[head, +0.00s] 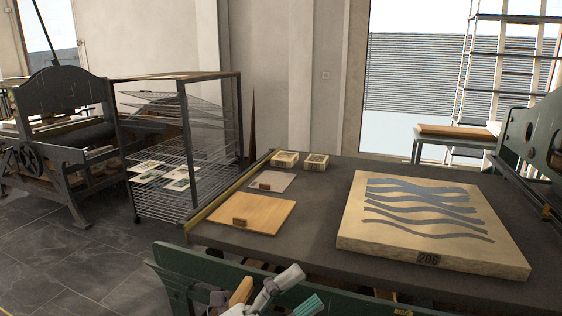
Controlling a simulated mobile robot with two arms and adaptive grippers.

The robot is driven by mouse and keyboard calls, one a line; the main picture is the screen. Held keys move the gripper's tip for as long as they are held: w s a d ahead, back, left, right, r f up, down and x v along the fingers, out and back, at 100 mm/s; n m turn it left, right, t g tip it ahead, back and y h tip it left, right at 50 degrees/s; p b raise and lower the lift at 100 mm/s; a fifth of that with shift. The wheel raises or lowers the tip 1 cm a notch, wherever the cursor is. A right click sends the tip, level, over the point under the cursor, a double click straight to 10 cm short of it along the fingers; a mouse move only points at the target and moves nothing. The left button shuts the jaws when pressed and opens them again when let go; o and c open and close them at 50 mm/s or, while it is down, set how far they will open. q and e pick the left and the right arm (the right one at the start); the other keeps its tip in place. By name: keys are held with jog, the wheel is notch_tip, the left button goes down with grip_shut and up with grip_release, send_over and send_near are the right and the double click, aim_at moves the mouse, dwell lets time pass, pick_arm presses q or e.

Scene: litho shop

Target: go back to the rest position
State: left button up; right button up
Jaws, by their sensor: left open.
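My left gripper (272,296) shows at the bottom edge of the head view, in front of the press's green front rail (200,268). Its light grey parts are cut off by the frame. It is open, and I see nothing held in it. A small wooden piece (241,291) and a teal piece (308,306) show close beside it; I cannot tell whether they touch it. My right gripper is not in view.
The dark press bed (310,215) carries a thick stone marked 206 (430,215) with blue waves, a wooden board (260,212), a grey plate (272,181) and two small blocks (285,159). A wire drying rack (180,150) and another press (65,125) stand left. Floor at lower left is clear.

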pick_arm(q)
jog(key=w+a+f+n+t+y, duration=0.3)
jog(key=a+f+n+t+y, duration=0.15)
jog(key=a+n+y, duration=0.55)
jog(key=w+a+f+n+t+y, duration=0.3)
jog(key=a+n+t+y, duration=0.35)
jog(key=n, duration=0.45)
jog(key=s+a+f+n+g+y, duration=0.2)
jog(key=f+n+g, duration=0.1)
jog(key=f, duration=0.2)
jog(key=s+a+f+n+g+y, duration=0.2)
jog(key=a+f+g+y, duration=0.1)
jog(key=f, duration=0.3)
jog(key=s+a+f+n+g, duration=0.1)
jog(key=s+f+g, duration=0.5)
jog(key=s+f, duration=0.3)
jog(key=s+a+f+n+g, duration=0.1)
jog(key=s+f+g, duration=0.5)
jog(key=s, duration=0.5)
notch_tip(320, 180, down, 25)
jog(key=s+p, duration=0.3)
jog(key=s+a+f+g+p, duration=0.1)
jog(key=s+a+f+p, duration=0.1)
jog(key=s+f, duration=0.9)
jog(key=s, duration=0.4)
jog(key=shift+a+f+g+h, duration=0.35)
jog(key=shift+a+f+g, duration=0.05)
